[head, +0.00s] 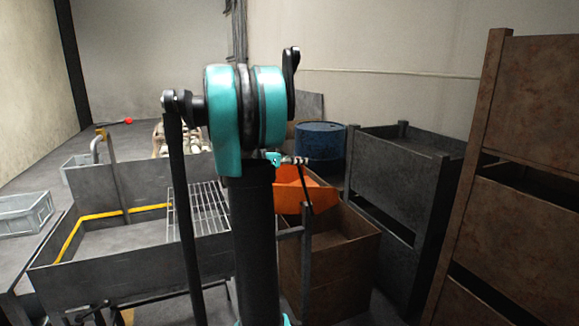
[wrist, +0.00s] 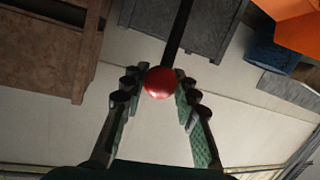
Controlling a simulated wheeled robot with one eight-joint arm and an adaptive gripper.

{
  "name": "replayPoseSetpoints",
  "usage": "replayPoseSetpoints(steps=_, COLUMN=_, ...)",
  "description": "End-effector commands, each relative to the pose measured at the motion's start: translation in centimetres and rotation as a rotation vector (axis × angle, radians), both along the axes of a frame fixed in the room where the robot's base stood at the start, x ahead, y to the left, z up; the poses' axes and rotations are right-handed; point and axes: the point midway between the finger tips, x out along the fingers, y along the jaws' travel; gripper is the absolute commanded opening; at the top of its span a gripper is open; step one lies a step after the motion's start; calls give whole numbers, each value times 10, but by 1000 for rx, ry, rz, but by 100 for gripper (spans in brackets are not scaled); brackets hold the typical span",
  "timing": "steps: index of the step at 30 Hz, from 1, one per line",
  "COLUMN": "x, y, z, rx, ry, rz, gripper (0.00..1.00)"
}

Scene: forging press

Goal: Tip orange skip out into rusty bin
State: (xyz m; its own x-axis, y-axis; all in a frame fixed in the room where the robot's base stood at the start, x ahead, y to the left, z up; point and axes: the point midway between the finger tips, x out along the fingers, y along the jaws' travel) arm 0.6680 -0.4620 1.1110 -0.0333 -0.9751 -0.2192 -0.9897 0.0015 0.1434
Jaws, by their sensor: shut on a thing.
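The orange skip (head: 290,198) is in the middle of the head view, partly hidden behind my arm. It sits at the back left of the open rusty bin (head: 328,270); its edges look slanted, but I cannot tell how far it is tipped or what is in it. Part of the skip shows at the top right of the wrist view (wrist: 297,30). In the wrist view my gripper (wrist: 160,86) is shut on a red ball knob (wrist: 160,82) at the end of a dark lever (wrist: 178,35). In the head view my gripper (head: 299,161) is small beside my arm.
A blue drum (head: 320,142) stands behind the skip. Dark metal bins (head: 405,175) and a tall rusty stack (head: 530,100) stand on the right. A grey tank (head: 130,240) with a wire rack (head: 200,208) is on the left. A red-tipped lever (head: 128,121) is farther back.

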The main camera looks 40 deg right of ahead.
Motion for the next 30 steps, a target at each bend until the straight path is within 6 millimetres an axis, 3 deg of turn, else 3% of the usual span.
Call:
replayPoseSetpoints(steps=13, x=-15, y=-59, z=13, rx=214, ry=-51, rz=-4, gripper=0)
replayPoseSetpoints(steps=30, x=-33, y=-132, z=7, rx=490, ry=-119, rz=-4, gripper=0)
